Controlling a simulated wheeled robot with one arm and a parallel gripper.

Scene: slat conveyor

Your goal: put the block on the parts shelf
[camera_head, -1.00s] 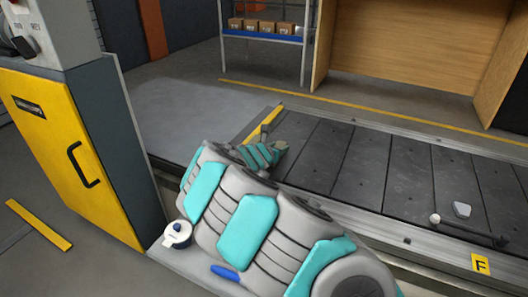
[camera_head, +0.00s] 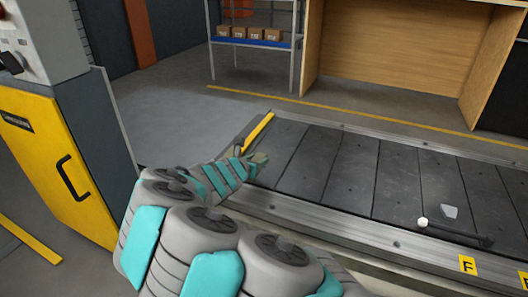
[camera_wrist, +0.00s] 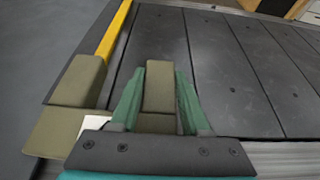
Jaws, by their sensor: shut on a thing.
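An olive-brown block (camera_wrist: 158,92) sits between the two teal fingers of my gripper (camera_wrist: 158,100) in the wrist view. My gripper (camera_head: 256,160) is shut on it, over the left end of the conveyor. In the head view the block's end shows only small at the fingertips. The gap between block and belt is hard to judge. A metal rack with a blue-edged shelf (camera_head: 237,40), which seems to be the parts shelf, stands at the back, beyond the conveyor. Small cardboard boxes stand on it.
The dark slat conveyor (camera_head: 345,170) runs to the right; a white piece (camera_head: 450,212) and a dark rod (camera_head: 460,234) lie near its front. A yellow strip (camera_wrist: 113,30) and olive bracket (camera_wrist: 78,82) edge its left end. A yellow cabinet (camera_head: 45,150) stands left.

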